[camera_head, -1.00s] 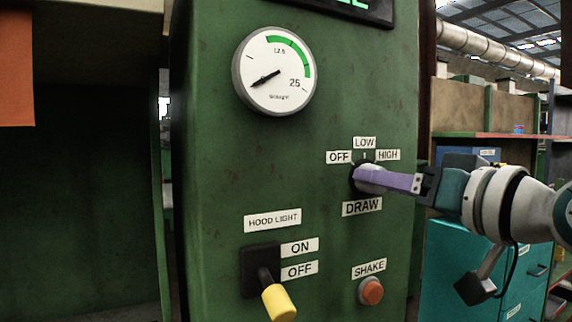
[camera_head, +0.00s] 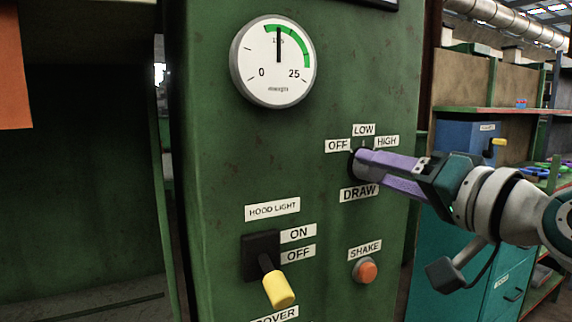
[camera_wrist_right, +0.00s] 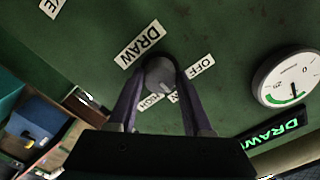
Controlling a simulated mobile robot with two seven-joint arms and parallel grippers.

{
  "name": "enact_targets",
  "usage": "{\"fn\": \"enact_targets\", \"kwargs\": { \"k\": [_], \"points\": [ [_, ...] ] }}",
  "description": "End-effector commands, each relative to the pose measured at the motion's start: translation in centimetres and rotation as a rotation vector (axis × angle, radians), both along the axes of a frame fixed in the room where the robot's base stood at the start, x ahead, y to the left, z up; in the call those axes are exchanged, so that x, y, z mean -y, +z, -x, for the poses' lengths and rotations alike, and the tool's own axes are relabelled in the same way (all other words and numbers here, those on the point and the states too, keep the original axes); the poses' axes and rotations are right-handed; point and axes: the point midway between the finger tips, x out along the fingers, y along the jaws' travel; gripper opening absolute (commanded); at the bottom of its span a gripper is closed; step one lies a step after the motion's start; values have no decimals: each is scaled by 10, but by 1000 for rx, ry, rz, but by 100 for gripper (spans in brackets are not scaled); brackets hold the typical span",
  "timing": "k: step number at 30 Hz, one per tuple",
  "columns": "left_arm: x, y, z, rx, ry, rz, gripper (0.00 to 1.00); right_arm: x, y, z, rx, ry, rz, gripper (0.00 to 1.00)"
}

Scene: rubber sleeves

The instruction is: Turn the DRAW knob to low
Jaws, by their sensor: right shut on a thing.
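The DRAW knob (camera_wrist_right: 160,73) is a grey round knob on the green panel, with OFF, LOW (camera_head: 363,130) and HIGH labels around its top and DRAW (camera_head: 360,193) below. My right gripper (camera_head: 367,167) has its two purple fingers on either side of the knob and is shut on it. The fingers hide most of the knob in the head view. In the right wrist view, a light mark on the knob faces the LOW and HIGH labels. The gauge (camera_head: 273,62) needle points straight up, near mid-scale. My left gripper is not in view.
A yellow-handled HOOD LIGHT lever (camera_head: 278,288) sticks out at lower left, pointing down. An orange SHAKE button (camera_head: 365,271) sits below the DRAW label. Teal cabinets and shelves stand behind my arm at right.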

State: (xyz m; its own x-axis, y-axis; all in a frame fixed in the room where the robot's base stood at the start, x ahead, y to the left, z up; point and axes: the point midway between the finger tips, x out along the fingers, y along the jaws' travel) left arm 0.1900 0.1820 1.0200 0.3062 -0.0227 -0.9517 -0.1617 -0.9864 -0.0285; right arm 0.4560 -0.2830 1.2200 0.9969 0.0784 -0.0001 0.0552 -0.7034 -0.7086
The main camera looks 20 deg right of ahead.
Motion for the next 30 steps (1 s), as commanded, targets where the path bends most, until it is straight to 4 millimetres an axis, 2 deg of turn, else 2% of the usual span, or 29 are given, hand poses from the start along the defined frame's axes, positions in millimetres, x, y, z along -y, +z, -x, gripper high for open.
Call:
{"fn": "enact_targets", "kwargs": {
  "k": [7, 8, 15, 25, 30],
  "points": [
    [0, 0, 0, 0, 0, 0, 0, 0, 0, 0, 1, -1, 1, 0],
    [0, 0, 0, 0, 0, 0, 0, 0, 0, 0, 1, -1, 1, 51],
    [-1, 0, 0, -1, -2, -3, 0, 0, 0, 0, 0, 0, 2, 78],
    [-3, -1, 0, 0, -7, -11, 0, 0, -1, 4, 0, -1, 3, 80],
    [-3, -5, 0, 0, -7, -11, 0, 2, -2, 27, -3, 0, 4, 80]
  ]
}}
